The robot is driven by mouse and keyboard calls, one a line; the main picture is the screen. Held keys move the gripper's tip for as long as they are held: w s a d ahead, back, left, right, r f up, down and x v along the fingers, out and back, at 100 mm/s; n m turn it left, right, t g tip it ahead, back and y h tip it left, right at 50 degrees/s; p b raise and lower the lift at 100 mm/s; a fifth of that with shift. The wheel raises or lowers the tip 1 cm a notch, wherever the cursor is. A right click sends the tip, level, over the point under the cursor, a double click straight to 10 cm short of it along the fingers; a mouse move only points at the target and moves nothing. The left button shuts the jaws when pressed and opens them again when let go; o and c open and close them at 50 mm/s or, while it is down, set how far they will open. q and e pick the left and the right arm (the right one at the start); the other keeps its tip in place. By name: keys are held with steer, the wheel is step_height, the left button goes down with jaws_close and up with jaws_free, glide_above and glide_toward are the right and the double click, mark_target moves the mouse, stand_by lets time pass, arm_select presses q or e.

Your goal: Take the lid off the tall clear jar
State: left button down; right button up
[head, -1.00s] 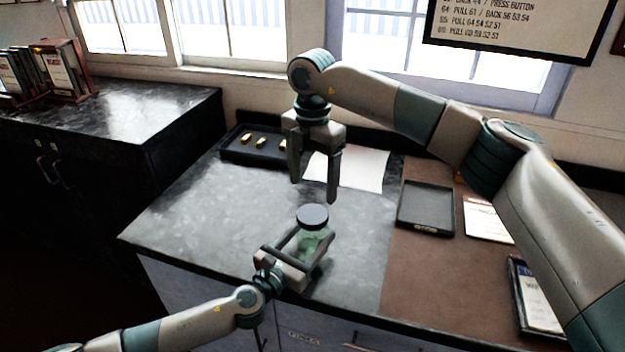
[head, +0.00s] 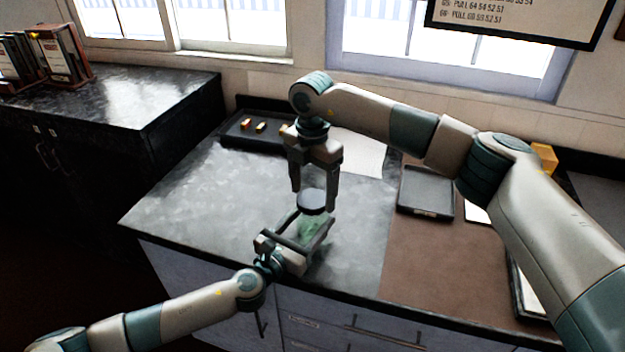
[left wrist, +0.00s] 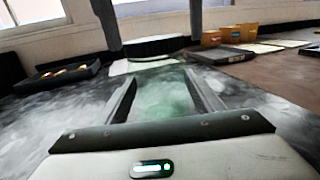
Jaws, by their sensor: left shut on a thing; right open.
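The tall clear jar (head: 311,231) has a greenish tint and stands upright near the counter's front edge. Its dark round lid (head: 312,200) is on top. My left gripper (head: 308,243) is shut on the jar's body from the front left. In the left wrist view the jar (left wrist: 165,100) is between the two fingers and the lid (left wrist: 155,45) shows above it. My right gripper (head: 313,200) points down, open, with its fingertips at about lid height, one on each side of the lid. Whether they touch it cannot be told.
A black tray (head: 235,145) with several small gold pieces lies at the back left, beside a white sheet (head: 362,155). An empty dark tray (head: 426,190) lies on the brown mat (head: 400,260) at right. The grey counter left of the jar is clear.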

steer(key=shift+f, duration=0.3)
steer(key=shift+c, duration=0.5)
